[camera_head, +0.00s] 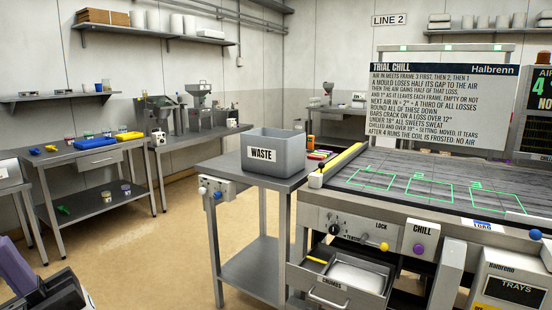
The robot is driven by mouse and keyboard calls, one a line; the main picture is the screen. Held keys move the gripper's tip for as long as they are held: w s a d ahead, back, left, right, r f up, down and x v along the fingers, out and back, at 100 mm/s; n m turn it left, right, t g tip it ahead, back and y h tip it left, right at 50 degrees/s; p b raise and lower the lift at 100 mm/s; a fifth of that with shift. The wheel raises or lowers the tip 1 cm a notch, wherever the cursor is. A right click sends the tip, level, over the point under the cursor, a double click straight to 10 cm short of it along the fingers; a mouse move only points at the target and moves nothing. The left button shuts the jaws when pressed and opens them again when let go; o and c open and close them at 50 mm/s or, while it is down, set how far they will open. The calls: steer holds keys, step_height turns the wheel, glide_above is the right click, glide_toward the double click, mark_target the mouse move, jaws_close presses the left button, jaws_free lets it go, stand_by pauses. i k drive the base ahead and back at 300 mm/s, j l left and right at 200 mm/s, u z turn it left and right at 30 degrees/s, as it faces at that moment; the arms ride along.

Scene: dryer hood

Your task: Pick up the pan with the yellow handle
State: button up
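A shallow pale metal pan (356,278) sits inside the open drawer labelled CRUMBS, low on the front of the chill bench. A short yellow handle (317,260) shows at the left end of the drawer, beside the pan. The drawer front hides the pan's lower part. A dark shape with a purple part at the bottom left corner looks like the end of my arm, with my gripper (62,293) cut off by the picture edge. It is far to the left of the drawer. I cannot make out whether its fingers are open or shut.
The CRUMBS drawer (330,297) juts out below knobs and a lever. A grey WASTE bin (273,158) stands on a steel table (236,166) left of the bench. The chill bench (400,180) has green outlines on top. Open tan floor (150,250) lies in front.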

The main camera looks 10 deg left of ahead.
mark_target(371, 277)
steer(key=i+j+z, duration=0.1)
steer(key=j, duration=0.2)
steer(key=i+j, duration=0.25)
steer(key=i+j+z, duration=0.15)
steer(key=j, duration=0.25)
steer(key=i+j, duration=0.15)
steer(key=j, duration=0.2)
steer(key=i+j+z, duration=0.15)
steer(key=j, duration=0.15)
steer(key=i+j+z, duration=0.1)
steer(key=j, duration=0.25)
steer(key=i+j, duration=0.15)
steer(key=i+j+z, duration=0.1)
steer(key=j, duration=0.3)
steer(key=i+j, duration=0.1)
steer(key=j, duration=0.15)
steer(key=i, duration=0.4)
steer(key=z, duration=0.05)
